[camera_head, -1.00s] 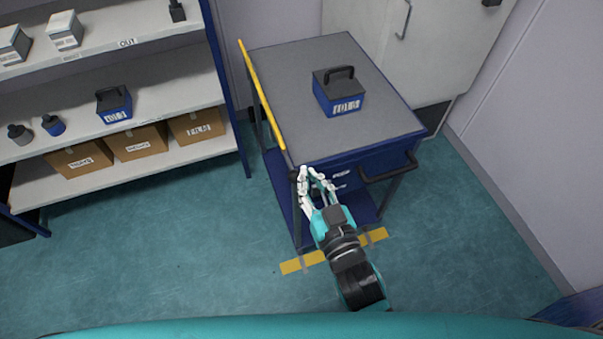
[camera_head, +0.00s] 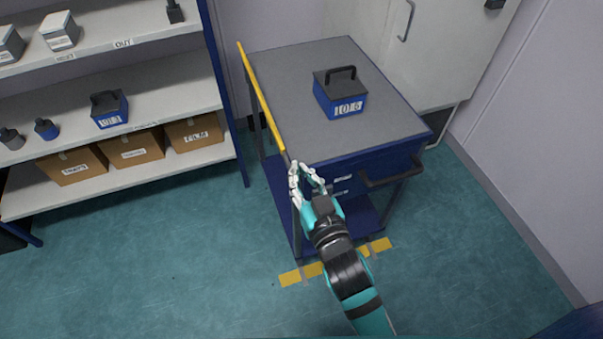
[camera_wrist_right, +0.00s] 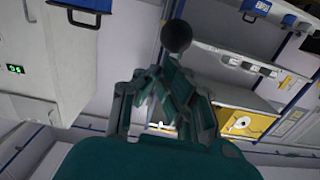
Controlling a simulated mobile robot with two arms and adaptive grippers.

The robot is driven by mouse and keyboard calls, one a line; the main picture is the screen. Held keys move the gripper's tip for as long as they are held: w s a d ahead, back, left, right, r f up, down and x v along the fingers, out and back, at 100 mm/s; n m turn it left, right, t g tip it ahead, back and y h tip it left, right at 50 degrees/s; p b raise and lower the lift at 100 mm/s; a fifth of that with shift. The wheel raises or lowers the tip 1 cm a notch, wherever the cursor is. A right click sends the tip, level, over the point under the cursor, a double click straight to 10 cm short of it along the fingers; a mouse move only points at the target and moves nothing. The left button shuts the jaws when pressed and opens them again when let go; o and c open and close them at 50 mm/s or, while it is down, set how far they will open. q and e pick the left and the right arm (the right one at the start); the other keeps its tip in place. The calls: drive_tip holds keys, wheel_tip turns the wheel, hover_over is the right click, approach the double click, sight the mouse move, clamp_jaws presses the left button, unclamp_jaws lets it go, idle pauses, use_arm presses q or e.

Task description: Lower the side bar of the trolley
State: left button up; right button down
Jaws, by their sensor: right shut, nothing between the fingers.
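The trolley (camera_head: 325,68) has a grey top and blue frame. Its yellow side bar (camera_head: 262,98) runs along the left edge of the top and appears to stand slightly above it. My right gripper (camera_head: 306,170) is at the trolley's near left corner, just below the bar's near end. It is shut and empty. In the right wrist view, my shut fingers (camera_wrist_right: 160,82) point at a dark round knob (camera_wrist_right: 176,37) on a rod, just beyond the fingertips. I cannot tell whether they touch it. My left gripper is not in view.
A dark push handle (camera_head: 392,174) sticks out at the front right. A shelf unit (camera_head: 170,75) with boxes stands at left, a white cabinet (camera_head: 440,50) behind. Yellow tape (camera_head: 290,279) marks the floor; the floor at left is clear.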

use_arm(q)
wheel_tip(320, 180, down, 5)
drive_tip(key=b, duration=0.4)
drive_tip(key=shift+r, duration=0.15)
use_arm(e)
wheel_tip(320, 180, down, 9)
drive_tip(key=shift+r, duration=0.2)
